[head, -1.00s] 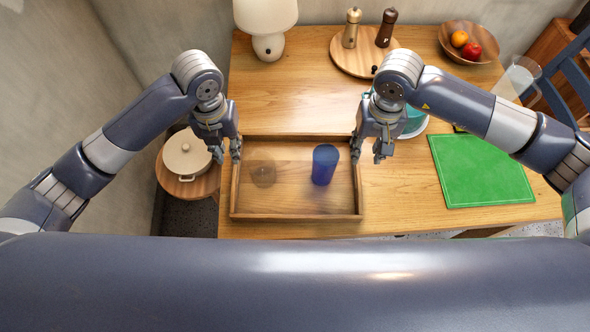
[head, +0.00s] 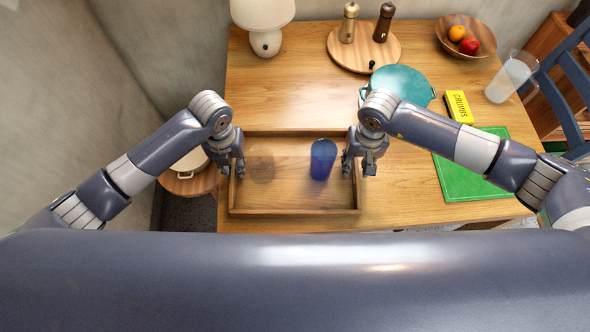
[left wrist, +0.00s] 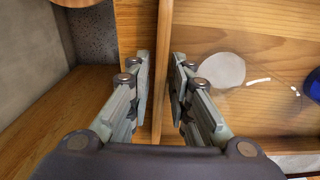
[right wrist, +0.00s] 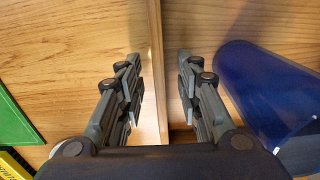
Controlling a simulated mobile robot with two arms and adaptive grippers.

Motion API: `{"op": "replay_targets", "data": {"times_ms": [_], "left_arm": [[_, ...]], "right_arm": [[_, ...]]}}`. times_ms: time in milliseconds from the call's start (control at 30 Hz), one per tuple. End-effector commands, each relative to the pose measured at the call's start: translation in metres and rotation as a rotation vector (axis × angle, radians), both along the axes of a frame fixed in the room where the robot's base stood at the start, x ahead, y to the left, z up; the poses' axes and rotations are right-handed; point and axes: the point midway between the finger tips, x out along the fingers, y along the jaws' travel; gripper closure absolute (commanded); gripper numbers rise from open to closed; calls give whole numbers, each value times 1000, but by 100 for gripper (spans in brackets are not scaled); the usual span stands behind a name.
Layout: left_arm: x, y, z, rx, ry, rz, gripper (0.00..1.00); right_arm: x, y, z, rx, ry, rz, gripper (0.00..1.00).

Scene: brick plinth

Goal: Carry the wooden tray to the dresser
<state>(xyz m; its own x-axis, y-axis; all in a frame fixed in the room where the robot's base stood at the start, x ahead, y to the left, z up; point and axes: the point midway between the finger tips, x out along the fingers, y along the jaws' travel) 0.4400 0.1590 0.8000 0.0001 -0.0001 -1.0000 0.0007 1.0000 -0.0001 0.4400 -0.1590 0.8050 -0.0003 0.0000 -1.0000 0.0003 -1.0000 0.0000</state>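The wooden tray (head: 290,211) lies on the wooden table, with a blue cup (head: 322,160) standing in its right half and a faint clear glass object (head: 262,168) in its left half. My left gripper (head: 232,172) is at the tray's left wall. In the left wrist view its open fingers (left wrist: 160,88) stand on both sides of that wall (left wrist: 164,40), with gaps. My right gripper (head: 357,170) is at the right wall. In the right wrist view its open fingers (right wrist: 160,80) straddle that wall (right wrist: 156,40) without closing on it. I cannot identify a dresser.
A lamp (head: 264,25), a board with two mills (head: 345,52), a fruit bowl (head: 450,45) and a glass pitcher (head: 508,78) stand further back. A cream pot (head: 190,160) is at left.

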Motion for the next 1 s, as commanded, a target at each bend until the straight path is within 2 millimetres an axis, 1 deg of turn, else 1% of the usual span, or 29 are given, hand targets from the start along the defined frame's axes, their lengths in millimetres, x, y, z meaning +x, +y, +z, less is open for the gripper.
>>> {"op": "replay_targets", "data": {"times_ms": [300, 367, 400, 433, 467, 767, 1000], "left_arm": [[0, 0, -2, 0, 1, 0, 81], [0, 0, -2, 0, 1, 0, 94], [0, 0, -2, 0, 1, 0, 100], [0, 0, -2, 0, 1, 0, 100], [0, 0, -2, 0, 1, 0, 100], [0, 0, -2, 0, 0, 1, 100], [1, 0, 3, -1, -2, 1, 100]], "right_arm": [[0, 0, -2, 0, 0, 0, 68], [0, 0, -2, 0, 0, 0, 81], [0, 0, -2, 0, 0, 0, 90], [0, 0, -2, 0, 0, 0, 97], [0, 0, -2, 0, 0, 0, 100], [0, 0, -2, 0, 0, 0, 100], [1, 0, 3, 1, -2, 0, 100]]}}
